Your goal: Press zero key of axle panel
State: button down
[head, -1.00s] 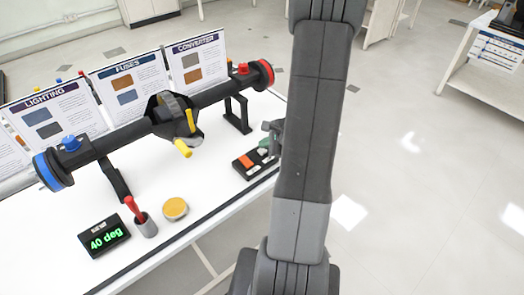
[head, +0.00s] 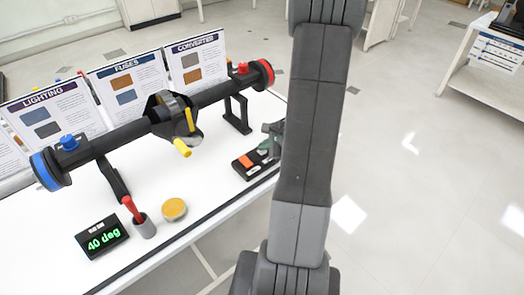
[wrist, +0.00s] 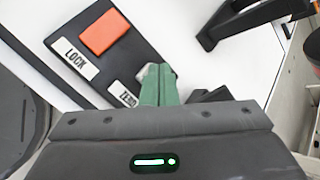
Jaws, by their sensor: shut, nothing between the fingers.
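The axle panel (head: 240,168) is a small black box at the front right of the white table, with an orange key (head: 245,161). In the wrist view the panel (wrist: 128,62) shows the orange key (wrist: 104,32) beside a LOCK label (wrist: 76,58), and a ZERO label (wrist: 123,95). A pale grey key (wrist: 170,73) near the ZERO label is mostly hidden behind my fingers. My gripper (wrist: 160,70) is shut and empty, its green fingertips over that pale key. I cannot tell whether they touch it. In the head view my arm hides most of the gripper (head: 268,144).
A black axle (head: 125,138) on stands runs behind the panel. A display reading 40 deg (head: 102,238), a grey cup with a red-handled tool (head: 145,227) and a round yellow-topped tin (head: 174,209) stand to the left. Sign boards (head: 125,92) line the back.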

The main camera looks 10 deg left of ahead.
aim_at(265, 151)
jog(key=shift+f, duration=0.25)
dwell(0.5)
jog(key=shift+r+p, duration=0.35)
jog(key=shift+r, duration=0.55)
jog(key=shift+r, duration=0.1)
jog(key=shift+r+p, duration=1.85)
jog(key=shift+r, duration=0.55)
